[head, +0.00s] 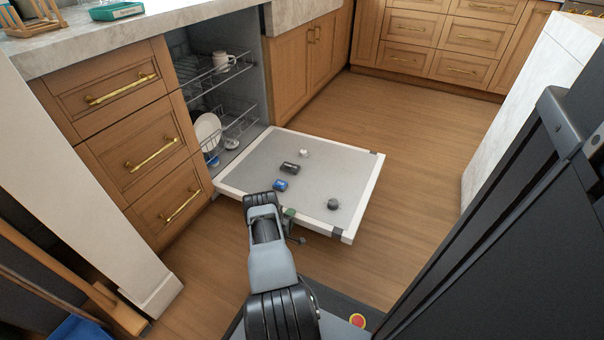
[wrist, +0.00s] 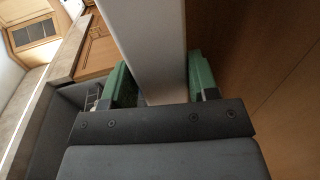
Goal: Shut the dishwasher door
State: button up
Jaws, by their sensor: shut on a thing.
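The dishwasher door (head: 340,178) is lowered and lies about flat in front of the open dishwasher (head: 232,62). Its grey inner face is up, with a pale rim around it. My gripper (head: 291,213) is at the near left side edge of the door, with one green finger showing. In the wrist view my gripper (wrist: 162,80) has its two green fingers on either side of a pale panel edge (wrist: 153,40), the door's, and is shut on it. My arm hides part of the near edge.
The dishwasher racks hold a white mug (head: 223,61) and a plate (head: 207,132). Small dark, blue and white pieces show on the door's inner face. Wooden drawers (head: 150,150) stand to the left, and a white-sided island (head: 535,100) to the right. Wooden floor (head: 415,150) between is clear.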

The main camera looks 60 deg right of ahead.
jog(key=shift+n, duration=0.5)
jog(key=shift+w+r+p, duration=0.15)
jog(key=shift+r+p, duration=0.5)
jog(key=shift+r, duration=0.5)
jog(key=shift+w+r+p, duration=0.1)
jog(key=shift+r+p, duration=0.55)
jog(key=shift+r, duration=0.6)
jog(key=shift+n+g, duration=0.3)
jog(key=shift+n, duration=0.2)
jog(key=shift+w+r+p, duration=0.2)
jog(key=shift+r+p, duration=0.3)
jog(key=shift+r, duration=0.35)
jog(key=shift+w+r+p, duration=0.2)
jog(key=shift+r+p, duration=0.35)
jog(key=shift+r, duration=0.3)
jog(key=shift+w+r+p, duration=0.2)
jog(key=shift+r+p, duration=0.3)
jog(key=shift+r, duration=0.35)
jog(key=shift+w+r, duration=0.1)
jog(key=shift+r, duration=0.2)
